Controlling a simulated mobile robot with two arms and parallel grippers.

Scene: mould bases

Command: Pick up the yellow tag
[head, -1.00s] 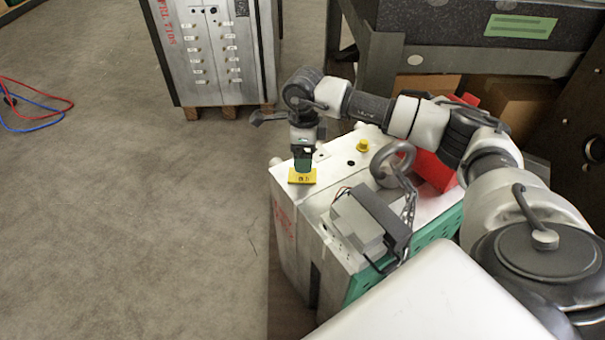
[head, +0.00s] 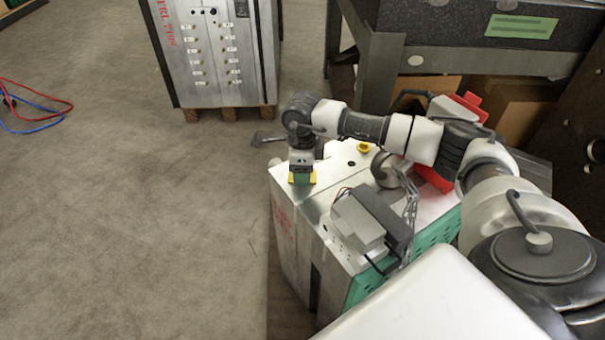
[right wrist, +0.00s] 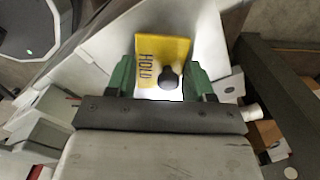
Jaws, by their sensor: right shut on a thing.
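The yellow tag (right wrist: 151,52), with dark lettering reading HOLD and a dark round knob or hole near one edge, sits between the green fingers of my right gripper (right wrist: 163,84). In the head view the tag (head: 313,178) is at the far left corner of the mould base's top (head: 322,205), mostly covered by the gripper (head: 301,179). The gripper points down and is shut on the tag. I cannot tell whether the tag still touches the metal. My left gripper is not in view.
On the same mould base stand a yellow cap (head: 363,147), a lifting ring (head: 383,172) with a chain (head: 411,195), and a grey box (head: 358,222). Another mould base (head: 213,75) stands behind on a pallet. A dark table (head: 450,63) is at back right.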

